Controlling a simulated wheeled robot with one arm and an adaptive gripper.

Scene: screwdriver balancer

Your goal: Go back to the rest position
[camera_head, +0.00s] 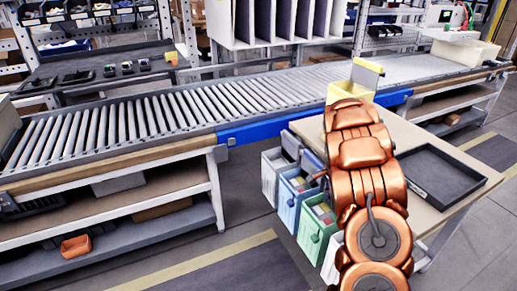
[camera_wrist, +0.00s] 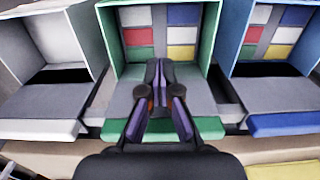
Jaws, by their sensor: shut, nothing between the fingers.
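My gripper (camera_wrist: 160,72) shows in the wrist view with its dark fingers together and nothing between them. It points at a green bin (camera_wrist: 206,75) holding red, blue, yellow and white blocks. Whether it touches the bin cannot be told. In the head view my copper arm covers the gripper. There the green bin (camera_head: 313,238) hangs on the side of a table, left of my arm.
A blue bin (camera_wrist: 285,125) and a white bin (camera_wrist: 40,130) flank the green one. A dark empty tray (camera_head: 440,172) lies on the table (camera_head: 412,133) right of my arm. A yellow container (camera_head: 368,80) stands beyond. A roller conveyor (camera_head: 150,112) runs behind.

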